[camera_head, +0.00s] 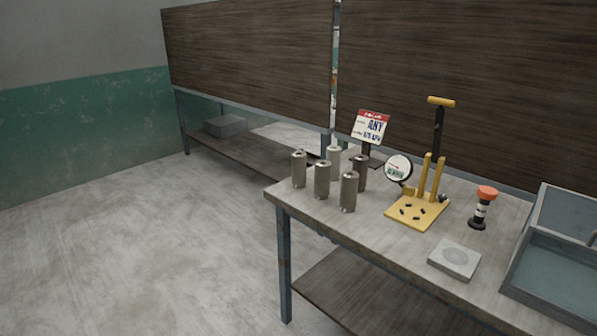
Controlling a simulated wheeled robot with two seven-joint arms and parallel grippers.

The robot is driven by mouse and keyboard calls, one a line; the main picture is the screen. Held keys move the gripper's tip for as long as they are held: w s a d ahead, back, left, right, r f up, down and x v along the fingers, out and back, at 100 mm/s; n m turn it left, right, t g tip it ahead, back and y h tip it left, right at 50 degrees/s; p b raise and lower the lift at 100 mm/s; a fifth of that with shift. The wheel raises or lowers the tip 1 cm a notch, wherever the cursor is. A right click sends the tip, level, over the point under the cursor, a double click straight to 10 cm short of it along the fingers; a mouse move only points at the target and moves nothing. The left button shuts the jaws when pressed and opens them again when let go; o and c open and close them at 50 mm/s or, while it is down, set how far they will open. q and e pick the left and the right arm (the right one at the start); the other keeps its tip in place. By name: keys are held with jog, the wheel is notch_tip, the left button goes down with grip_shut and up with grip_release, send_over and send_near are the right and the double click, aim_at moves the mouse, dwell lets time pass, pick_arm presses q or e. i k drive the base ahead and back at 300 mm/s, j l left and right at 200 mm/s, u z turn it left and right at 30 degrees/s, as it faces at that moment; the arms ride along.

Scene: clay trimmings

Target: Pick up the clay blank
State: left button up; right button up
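The leftmost cylinder (298,170) is near the bench's left corner. A second cylinder (322,181) and a front cylinder (348,193) stand to its right. A rear cylinder (360,174) and a paler back cylinder (334,155) are partly hidden behind the others. Small dark marks show on their tops. I cannot tell which one is the task's blank. Neither of my grippers is in view.
The workbench (398,252) also carries a sign (370,127), a round dial gauge (398,168), a yellow-based hand press (417,212), an orange-topped tool (484,206), a flat grey slab (454,258) and a blue-grey basin (558,284). The floor (130,255) at left is clear.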

aim_at(298, 159)
jog(key=i+j+z, duration=0.25)
jog(key=i+j, duration=0.4)
jog(key=i+j+z, duration=0.3)
jog(key=i+j, duration=0.35)
jog(key=j, duration=0.15)
